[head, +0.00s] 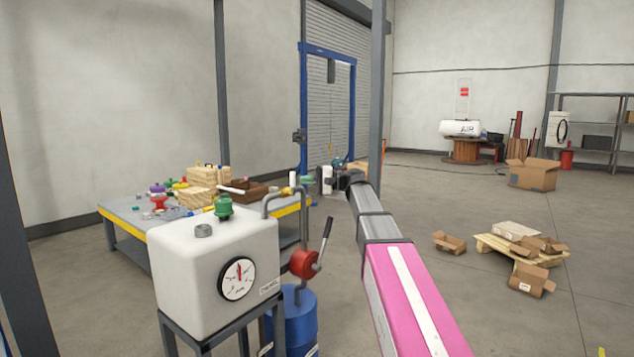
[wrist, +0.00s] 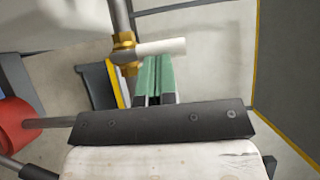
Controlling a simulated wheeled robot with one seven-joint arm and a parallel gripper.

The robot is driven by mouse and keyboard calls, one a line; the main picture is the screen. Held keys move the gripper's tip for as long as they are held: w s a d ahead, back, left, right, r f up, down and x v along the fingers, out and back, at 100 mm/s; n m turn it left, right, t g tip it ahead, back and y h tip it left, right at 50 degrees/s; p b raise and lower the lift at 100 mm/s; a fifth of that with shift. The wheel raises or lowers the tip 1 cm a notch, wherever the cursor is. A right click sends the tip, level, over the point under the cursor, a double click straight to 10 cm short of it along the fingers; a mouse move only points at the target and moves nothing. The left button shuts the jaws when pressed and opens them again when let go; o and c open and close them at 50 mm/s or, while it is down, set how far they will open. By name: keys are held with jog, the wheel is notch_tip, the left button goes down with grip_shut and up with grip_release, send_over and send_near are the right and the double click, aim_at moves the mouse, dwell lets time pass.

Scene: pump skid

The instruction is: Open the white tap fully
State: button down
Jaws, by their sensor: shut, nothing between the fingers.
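The white tap handle (wrist: 162,47) is a short white bar, sticking out to the right from a brass fitting (wrist: 124,48) and lying across the grey pipe. My gripper (wrist: 155,62) has green fingers, shut together and empty. Their tips sit right at the lower edge of the white handle in the wrist view; I cannot tell whether they touch it. In the head view, the brass fitting (head: 287,191) is on the bent pipe beside the white tank, and my gripper (head: 307,181) is just right of it.
A red pump body (head: 302,263) with a grey lever stands below the pipe; it also shows at the wrist view's left (wrist: 12,125). The white tank (head: 200,270) with a gauge is in front. A cluttered workbench (head: 125,215) stands behind.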

aim_at(294, 190)
jog(key=shift+a, duration=0.5)
jog(key=shift+s+a+r+n+h, duration=0.2)
jog(key=shift+n+h, duration=0.1)
jog(key=shift+n, duration=0.2)
jog(key=s+a+n+h, duration=0.1)
jog(key=n+h, duration=0.1)
jog(key=s+a+f+n+t+h, duration=0.1)
jog(key=n, duration=0.1)
jog(key=s+a+n+t+h, duration=0.1)
jog(key=s+n+h, duration=0.1)
jog(key=n, duration=0.1)
jog(key=shift+a+f+h, duration=0.1)
jog(key=shift+f+h, duration=0.05)
jog(key=shift+h, duration=0.15)
jog(key=shift+s+a+f+n+t+h, duration=0.2)
jog(key=shift+a+f+n+t+h, duration=0.1)
jog(key=shift+f+n+t+h, duration=0.45)
jog(key=shift+r, duration=0.15)
jog(key=shift+w+d+f, duration=0.3)
jog(key=shift+w+d, duration=0.2)
jog(key=shift+w, duration=0.05)
